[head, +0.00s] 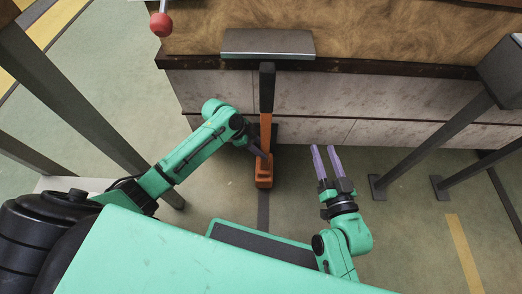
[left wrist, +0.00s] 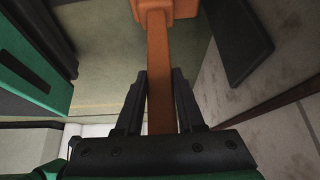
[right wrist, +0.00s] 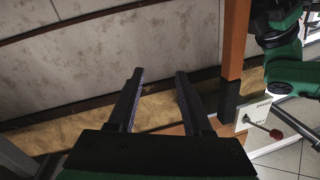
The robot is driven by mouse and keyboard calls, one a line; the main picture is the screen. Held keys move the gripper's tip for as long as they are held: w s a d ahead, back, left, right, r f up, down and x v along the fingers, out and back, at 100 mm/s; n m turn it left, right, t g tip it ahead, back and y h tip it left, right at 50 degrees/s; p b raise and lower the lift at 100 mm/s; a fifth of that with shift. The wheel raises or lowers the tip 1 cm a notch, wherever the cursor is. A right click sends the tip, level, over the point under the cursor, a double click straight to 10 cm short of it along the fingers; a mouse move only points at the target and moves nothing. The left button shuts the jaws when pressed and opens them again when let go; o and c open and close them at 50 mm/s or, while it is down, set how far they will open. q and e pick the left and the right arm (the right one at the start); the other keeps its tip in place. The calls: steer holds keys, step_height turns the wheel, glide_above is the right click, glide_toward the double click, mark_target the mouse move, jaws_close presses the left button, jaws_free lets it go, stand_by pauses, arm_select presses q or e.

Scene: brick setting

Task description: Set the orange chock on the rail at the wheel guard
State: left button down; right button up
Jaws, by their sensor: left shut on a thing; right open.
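The orange chock (head: 264,176) has a block at its lower end and a long upright handle with a black top. My left gripper (head: 260,153) is shut on the orange handle, which also runs between its fingers in the left wrist view (left wrist: 160,60). A dark rail strip (head: 263,212) lies on the floor below the chock; I cannot tell whether the block touches it. A grey plate (head: 268,42), possibly the wheel guard, juts from the wall's top edge. My right gripper (head: 322,148) is open and empty, right of the chock.
A pale panelled wall (head: 340,98) with a brown top stands just ahead. Dark slanted posts stand at left and right, one post (head: 430,150) near my right arm. A red knob (head: 161,25) sticks up at upper left. Floor right of my right gripper is clear up to the posts.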

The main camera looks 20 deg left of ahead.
arm_select(q)
steer(key=shift+w+f+b, duration=0.25)
steer(key=shift+w+b, duration=0.2)
steer(key=shift+w, duration=0.2)
steer(key=shift+w+a+f+b, duration=0.2)
steer(key=shift+w+f+b, duration=0.2)
steer(key=shift+w, duration=0.05)
arm_select(e)
steer(key=w+d+r+t, duration=0.1)
steer(key=w+r+t, duration=0.1)
steer(key=r, duration=0.7)
steer(key=w+r+n+t+y, duration=0.1)
steer(key=w+r+t, duration=0.1)
steer(key=r, duration=0.7)
steer(key=shift+w+d+t+y, duration=0.15)
steer(key=shift+d+t+y, duration=0.2)
steer(key=shift+t, duration=0.55)
arm_select(q)
steer(key=shift+f, duration=0.2)
arm_select(e)
steer(key=shift+d+r, duration=0.1)
steer(key=shift+r, duration=0.4)
